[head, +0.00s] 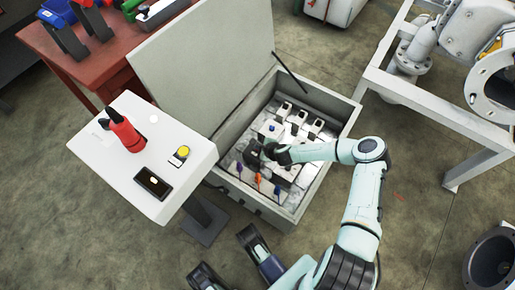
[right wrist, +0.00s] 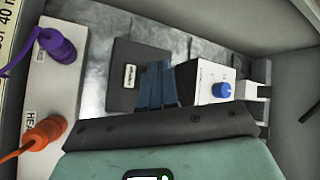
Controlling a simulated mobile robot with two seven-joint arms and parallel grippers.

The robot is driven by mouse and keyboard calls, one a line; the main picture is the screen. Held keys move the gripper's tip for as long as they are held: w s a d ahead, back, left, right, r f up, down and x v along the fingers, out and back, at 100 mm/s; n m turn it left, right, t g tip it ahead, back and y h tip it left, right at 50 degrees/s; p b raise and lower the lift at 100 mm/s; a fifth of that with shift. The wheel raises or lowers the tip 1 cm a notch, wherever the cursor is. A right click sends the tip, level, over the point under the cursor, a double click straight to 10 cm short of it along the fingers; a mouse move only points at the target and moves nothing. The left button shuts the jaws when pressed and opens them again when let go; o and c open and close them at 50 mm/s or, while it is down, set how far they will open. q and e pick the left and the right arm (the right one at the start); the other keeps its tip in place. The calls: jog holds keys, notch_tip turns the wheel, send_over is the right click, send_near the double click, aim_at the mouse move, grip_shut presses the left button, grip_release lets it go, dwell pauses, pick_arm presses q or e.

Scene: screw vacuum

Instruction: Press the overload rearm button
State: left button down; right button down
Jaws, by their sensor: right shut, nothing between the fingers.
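A small white box (right wrist: 207,72) with a round blue button (right wrist: 222,90) shows in the right wrist view. I cannot read its label. In the head view the blue button (head: 271,127) sits inside the open grey box (head: 331,165). My right gripper (head: 254,156) reaches down into that box. In the right wrist view its blue fingers (right wrist: 157,85) are shut and empty, left of the white box in the picture; whether they touch it I cannot tell. My left gripper (head: 232,258) shows partly at the bottom of the head view, its fingers apart and empty.
The grey lid (head: 210,75) stands open behind. A purple plug (right wrist: 55,45) and an orange plug (right wrist: 42,132) stand up from a white panel. A dark block (right wrist: 137,75) lies behind the fingers. A white side table (head: 110,160) and a metal frame (head: 440,115) flank the box.

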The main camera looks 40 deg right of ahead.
jog(key=shift+f, duration=0.25)
jog(key=shift+f+b, duration=0.3)
jog(key=shift+f, duration=0.15)
dwell(0.5)
jog(key=shift+r, duration=0.1)
jog(key=shift+r+p, duration=0.75)
jog(key=shift+p, duration=0.2)
jog(key=shift+r+p, duration=2.1)
jog(key=shift+r, duration=0.45)
